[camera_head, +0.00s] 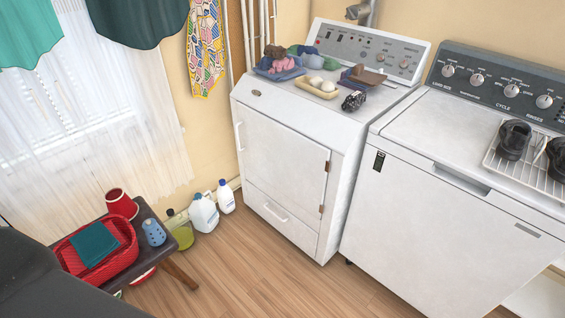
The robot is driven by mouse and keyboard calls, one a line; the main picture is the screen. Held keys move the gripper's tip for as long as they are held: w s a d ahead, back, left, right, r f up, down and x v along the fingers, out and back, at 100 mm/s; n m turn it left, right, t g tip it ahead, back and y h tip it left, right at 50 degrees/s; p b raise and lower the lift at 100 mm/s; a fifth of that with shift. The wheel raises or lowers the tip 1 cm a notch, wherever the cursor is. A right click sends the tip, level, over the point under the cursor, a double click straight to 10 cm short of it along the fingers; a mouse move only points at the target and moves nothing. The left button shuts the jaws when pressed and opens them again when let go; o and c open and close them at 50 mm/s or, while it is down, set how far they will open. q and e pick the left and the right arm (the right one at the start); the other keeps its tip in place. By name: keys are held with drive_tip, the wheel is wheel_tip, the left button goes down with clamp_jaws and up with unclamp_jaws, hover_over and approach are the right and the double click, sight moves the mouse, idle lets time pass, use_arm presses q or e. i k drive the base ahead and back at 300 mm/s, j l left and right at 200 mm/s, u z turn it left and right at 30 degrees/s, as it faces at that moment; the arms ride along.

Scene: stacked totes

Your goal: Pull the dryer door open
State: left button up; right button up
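The white dryer (330,233) stands against the wall in the middle of the view. Its front door (280,155) looks shut and flush with the front panel. A white vertical handle (240,136) is at the door's left edge, and brownish hinges (326,166) are at its right edge. A lower panel (280,216) with its own short handle is below the door. Neither of my grippers is in view.
A second white machine (440,235) stands close on the dryer's right. Jugs (204,214) stand on the floor left of the dryer, beside a low bench (178,262) with a red basket (127,256). Wooden floor (245,275) in front is clear. Folded clothes (282,65) lie on the dryer.

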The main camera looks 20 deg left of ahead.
sight(292, 162)
drive_tip(key=i+j+u, duration=0.3)
drive_tip(key=i, duration=0.75)
drive_tip(key=i+l+u, duration=0.1)
drive_tip(key=i+u, duration=0.15)
drive_tip(key=i, duration=0.85)
